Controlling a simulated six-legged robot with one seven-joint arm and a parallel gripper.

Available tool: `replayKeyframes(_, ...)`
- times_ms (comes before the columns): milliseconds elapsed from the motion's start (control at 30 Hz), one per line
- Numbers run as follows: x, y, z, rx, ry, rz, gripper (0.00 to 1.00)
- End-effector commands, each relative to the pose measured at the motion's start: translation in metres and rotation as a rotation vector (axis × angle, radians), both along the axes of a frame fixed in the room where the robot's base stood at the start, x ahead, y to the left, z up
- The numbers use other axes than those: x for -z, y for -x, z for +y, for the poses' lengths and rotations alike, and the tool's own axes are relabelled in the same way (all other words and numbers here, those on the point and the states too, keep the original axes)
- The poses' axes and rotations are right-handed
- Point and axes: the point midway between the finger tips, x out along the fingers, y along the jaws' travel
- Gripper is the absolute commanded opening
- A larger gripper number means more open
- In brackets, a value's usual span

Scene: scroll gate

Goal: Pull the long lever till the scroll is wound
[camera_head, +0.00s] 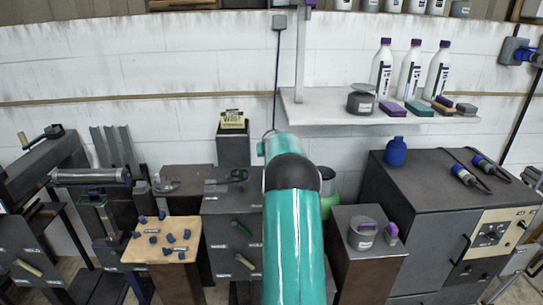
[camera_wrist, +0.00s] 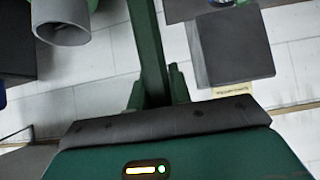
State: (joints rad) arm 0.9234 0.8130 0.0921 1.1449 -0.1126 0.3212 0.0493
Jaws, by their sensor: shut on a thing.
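In the wrist view, my gripper (camera_wrist: 157,92) is closed around a long dark green bar (camera_wrist: 150,40), which looks like the lever. The bar runs from between the two green fingers to the top edge of the picture. In the head view my teal arm reaches away through the middle and hides my gripper and the bar. I cannot make out the scroll for certain. A grey roller (camera_head: 90,175) on a dark stand at the left shows in the head view, but I cannot tell whether it belongs to the lever.
A wooden-topped stand (camera_head: 140,252) with several blue pieces is left of my arm. A dark cabinet (camera_head: 400,185) and a pedestal (camera_head: 372,268) are at the right. A wall shelf (camera_head: 330,112) holds bottles. In the wrist view, a grey cylinder (camera_wrist: 62,22) and a dark block (camera_wrist: 230,48) flank the bar.

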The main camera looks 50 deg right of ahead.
Motion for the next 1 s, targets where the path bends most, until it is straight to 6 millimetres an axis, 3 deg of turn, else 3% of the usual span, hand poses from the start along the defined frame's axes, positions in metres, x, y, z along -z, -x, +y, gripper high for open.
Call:
replayKeyframes(733, 0.0055, -0.0060, -0.0067, 0.000, -0.048, 0.042, 0.00)
replayKeyframes(767, 0.0056, -0.0060, -0.0067, 0.000, -0.048, 0.042, 0.26)
replayKeyframes(833, 0.0058, -0.0062, -0.0069, 0.000, -0.048, 0.042, 0.40)
replayKeyframes(1000, 0.0058, -0.0067, -0.0075, 0.000, -0.048, 0.042, 0.42)
